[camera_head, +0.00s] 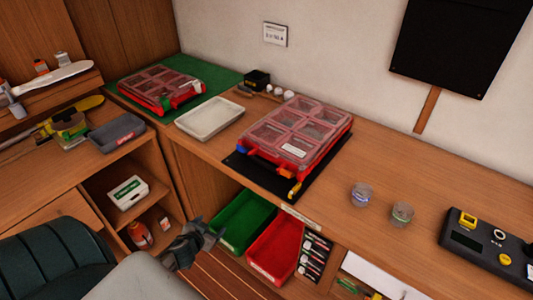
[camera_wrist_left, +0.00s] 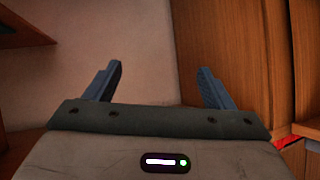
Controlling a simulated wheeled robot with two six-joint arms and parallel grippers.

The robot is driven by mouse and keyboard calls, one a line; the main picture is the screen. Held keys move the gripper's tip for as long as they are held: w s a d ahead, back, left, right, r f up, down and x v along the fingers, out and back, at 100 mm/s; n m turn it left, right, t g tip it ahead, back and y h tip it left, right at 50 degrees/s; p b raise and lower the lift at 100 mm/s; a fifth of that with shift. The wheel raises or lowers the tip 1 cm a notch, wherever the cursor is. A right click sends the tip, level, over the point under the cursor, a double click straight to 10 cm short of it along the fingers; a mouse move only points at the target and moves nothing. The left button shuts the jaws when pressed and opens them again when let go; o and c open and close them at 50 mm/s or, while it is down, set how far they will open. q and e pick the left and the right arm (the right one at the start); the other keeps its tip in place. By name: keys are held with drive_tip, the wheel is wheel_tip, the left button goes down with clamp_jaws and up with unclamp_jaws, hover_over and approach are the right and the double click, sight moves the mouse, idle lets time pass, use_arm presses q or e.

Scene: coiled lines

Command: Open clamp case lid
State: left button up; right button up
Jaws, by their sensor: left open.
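A red case (camera_head: 262,172) with a clear, compartmented lid (camera_head: 297,128) lies shut on a black mat (camera_head: 238,163) on the bench. A blue latch (camera_head: 242,143) and a yellow latch (camera_head: 295,188) show at its front corners. A second red case (camera_head: 152,99) with a clear lid lies shut on a green mat (camera_head: 222,77) at the back left. I cannot tell which is the clamp case. My left gripper (camera_head: 204,231) is low, in front of the bench, apart from both cases. In the left wrist view its fingers (camera_wrist_left: 160,70) are spread and empty. My right gripper is out of view.
A pale tray (camera_head: 209,117) stands between the cases. Below the bench front are a green bin (camera_head: 242,222) and a red bin (camera_head: 275,250). Two small jars (camera_head: 362,194) and a dark device (camera_head: 490,245) stand at the right. The bench between case and jars is clear.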

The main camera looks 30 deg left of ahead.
use_arm(q)
drive_tip(key=w+d+r+t+h, duration=0.1)
drive_tip(key=w+d+r+t, duration=0.1)
drive_tip(key=r, duration=0.5)
drive_tip(key=w+d+r+t, duration=0.1)
drive_tip(key=w+d+r, duration=0.15)
drive_tip(key=r, duration=0.45)
drive_tip(key=m+t+h+b, duration=0.2)
drive_tip(key=t+h, duration=0.2)
approach(268, 149)
drive_tip(key=shift+y, duration=0.3)
drive_tip(key=w+p, duration=0.1)
drive_tip(key=p, duration=0.2)
drive_tip(key=w+p, duration=0.2)
drive_tip(key=p, duration=0.1)
drive_tip(key=w+r+p, duration=0.1)
drive_tip(key=w+p, duration=0.1)
drive_tip(key=p, duration=0.2)
drive_tip(key=shift+w+d, duration=0.1)
drive_tip(key=shift+d, duration=0.2)
drive_tip(key=shift+w+f+b, duration=0.25)
drive_tip(key=shift+f+b, duration=0.2)
drive_tip(key=shift+b, duration=0.3)
drive_tip(key=shift+w+b, duration=0.4)
drive_tip(key=shift+w, duration=0.25)
drive_tip(key=shift+w+d, duration=0.1)
drive_tip(key=shift+w, duration=0.25)
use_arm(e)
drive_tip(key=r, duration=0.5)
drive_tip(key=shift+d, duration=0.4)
